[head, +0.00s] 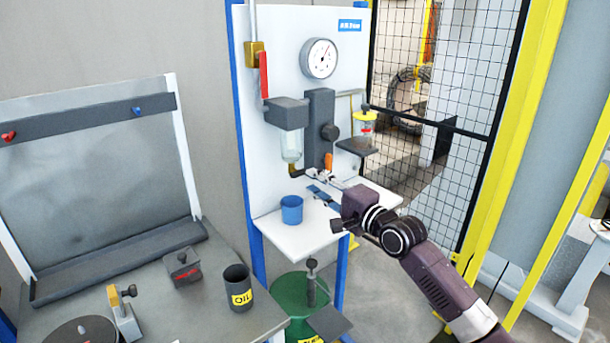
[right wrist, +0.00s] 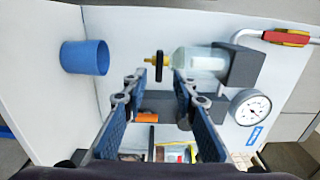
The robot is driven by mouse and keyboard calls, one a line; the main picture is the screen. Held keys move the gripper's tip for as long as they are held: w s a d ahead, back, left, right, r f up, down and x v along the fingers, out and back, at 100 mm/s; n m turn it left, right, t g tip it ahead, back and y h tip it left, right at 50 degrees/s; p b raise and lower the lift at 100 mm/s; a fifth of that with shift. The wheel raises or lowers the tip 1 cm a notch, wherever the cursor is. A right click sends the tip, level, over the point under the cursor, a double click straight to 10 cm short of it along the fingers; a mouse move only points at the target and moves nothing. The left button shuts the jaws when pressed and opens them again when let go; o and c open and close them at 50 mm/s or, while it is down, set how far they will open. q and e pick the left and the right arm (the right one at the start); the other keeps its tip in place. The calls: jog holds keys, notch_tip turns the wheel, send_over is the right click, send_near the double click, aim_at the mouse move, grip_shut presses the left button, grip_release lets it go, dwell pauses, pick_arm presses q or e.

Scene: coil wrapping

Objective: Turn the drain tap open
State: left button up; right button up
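The drain tap (head: 296,171) sits under the clear filter bowl (head: 291,146) on the white panel. In the right wrist view the tap (right wrist: 158,61) is a brass stem with a black handle across it. My right gripper (head: 311,181) is close to the tap, over the small shelf. In the right wrist view its two fingers (right wrist: 161,76) are apart with nothing between the tips. The tap handle lies just beyond the tips, in line with the gap; contact cannot be told. My left gripper is not in view.
A blue cup (head: 292,210) stands on the white shelf (head: 290,237), left of my right gripper. An orange lever (head: 328,161) and a black knob (head: 329,131) are close by on the panel. A red-handled valve (head: 264,75) is above. A green drum (head: 300,305) stands below.

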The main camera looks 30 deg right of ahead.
aim_at(301, 175)
jog(key=shift+w+a+p, duration=0.2)
jog(key=shift+w+p, duration=0.25)
jog(key=shift+w, duration=1.9)
jog(key=shift+c, duration=0.2)
jog(key=shift+f, duration=0.1)
grip_shut()
